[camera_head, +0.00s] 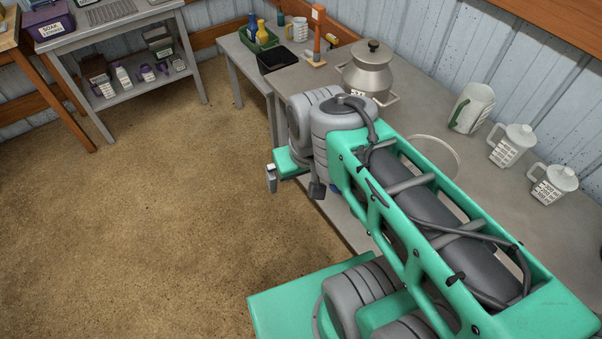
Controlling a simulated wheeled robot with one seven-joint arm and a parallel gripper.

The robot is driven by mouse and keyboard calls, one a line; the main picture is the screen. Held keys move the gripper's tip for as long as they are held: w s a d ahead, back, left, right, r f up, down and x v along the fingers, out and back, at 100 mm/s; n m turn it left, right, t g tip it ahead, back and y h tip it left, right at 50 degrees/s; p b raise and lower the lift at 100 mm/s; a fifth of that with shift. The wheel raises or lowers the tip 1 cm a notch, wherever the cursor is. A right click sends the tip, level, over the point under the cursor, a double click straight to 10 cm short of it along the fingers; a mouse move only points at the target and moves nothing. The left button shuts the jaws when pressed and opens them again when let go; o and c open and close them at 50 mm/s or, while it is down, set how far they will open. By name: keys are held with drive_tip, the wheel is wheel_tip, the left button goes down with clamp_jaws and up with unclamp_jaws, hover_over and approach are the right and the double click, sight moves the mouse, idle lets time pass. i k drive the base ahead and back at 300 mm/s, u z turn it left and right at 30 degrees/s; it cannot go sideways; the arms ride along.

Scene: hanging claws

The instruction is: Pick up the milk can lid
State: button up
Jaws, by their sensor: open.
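The milk can lid (371,54) is grey metal with a dark knob on top. It sits on the mouth of the squat metal milk can (366,80), which stands on the grey table towards the back wall. My arm crosses the right foreground and hides part of the table below the can. My gripper (271,178) shows only as a small part at the arm's far end, off the table's left edge. It is open, apart from the lid, and to its lower left. The space between its fingers is hard to see.
Several white measuring jugs (512,146) stand along the table (420,115) on the right. A green crate (259,42) with bottles, a black bin (277,61) and an orange-handled tool (316,37) are left of the can. The floor at left is clear.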

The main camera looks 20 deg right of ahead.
sight(371, 51)
drive_tip(key=u, duration=0.35)
drive_tip(key=i, duration=2)
drive_tip(key=z, duration=0.35)
